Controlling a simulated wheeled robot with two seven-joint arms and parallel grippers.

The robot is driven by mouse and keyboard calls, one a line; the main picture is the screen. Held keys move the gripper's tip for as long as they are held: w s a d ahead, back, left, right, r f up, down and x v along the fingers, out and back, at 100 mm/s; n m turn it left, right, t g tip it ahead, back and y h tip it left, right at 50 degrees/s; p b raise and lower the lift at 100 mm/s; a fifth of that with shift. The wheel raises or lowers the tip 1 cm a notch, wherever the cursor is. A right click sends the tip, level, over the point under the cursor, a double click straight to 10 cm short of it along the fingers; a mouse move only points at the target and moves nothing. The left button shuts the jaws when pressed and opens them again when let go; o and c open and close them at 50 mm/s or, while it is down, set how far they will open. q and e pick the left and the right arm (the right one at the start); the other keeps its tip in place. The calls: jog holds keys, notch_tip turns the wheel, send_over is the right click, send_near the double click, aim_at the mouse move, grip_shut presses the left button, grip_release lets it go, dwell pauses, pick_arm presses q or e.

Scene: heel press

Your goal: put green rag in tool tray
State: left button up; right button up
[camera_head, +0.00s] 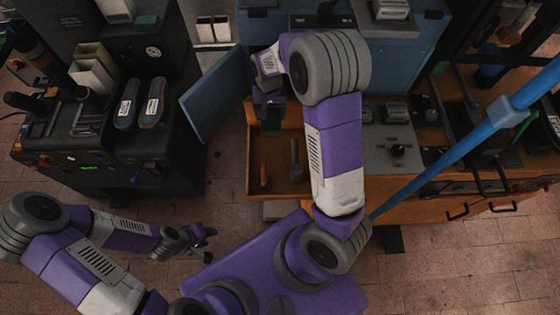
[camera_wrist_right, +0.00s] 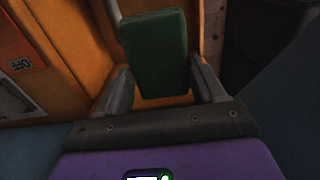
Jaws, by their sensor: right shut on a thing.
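The green rag (camera_head: 271,122) is a small dark green block-like piece. It also shows large in the right wrist view (camera_wrist_right: 155,45). My right gripper (camera_head: 270,101) is shut on it, with one finger on each side in the wrist view (camera_wrist_right: 163,82). The rag is at the far end of the tool tray (camera_head: 252,160), an orange-brown open box. I cannot tell whether the rag touches the tray floor. My left gripper (camera_head: 208,245) is low on the left, empty, with its fingers apart, away from the tray.
In the tray lie an orange-handled tool (camera_head: 264,177) and a grey tool (camera_head: 295,160). A blue door panel (camera_head: 216,95) stands left of the tray. A black machine (camera_head: 100,150) with shoe soles is further left. A blue pole (camera_head: 450,150) crosses the right side.

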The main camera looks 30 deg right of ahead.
jog(key=b, duration=0.7)
send_near(272, 146)
notch_tip(272, 146, down, 5)
jog(key=b, duration=0.3)
jog(key=shift+b, duration=0.4)
jog(key=shift+f, duration=0.3)
jog(key=shift+c, duration=0.3)
jog(key=shift+r, duration=0.1)
jog(key=shift+c, duration=0.5)
jog(key=o, duration=1.1)
notch_tip(272, 146, up, 12)
jog(key=p, duration=0.4)
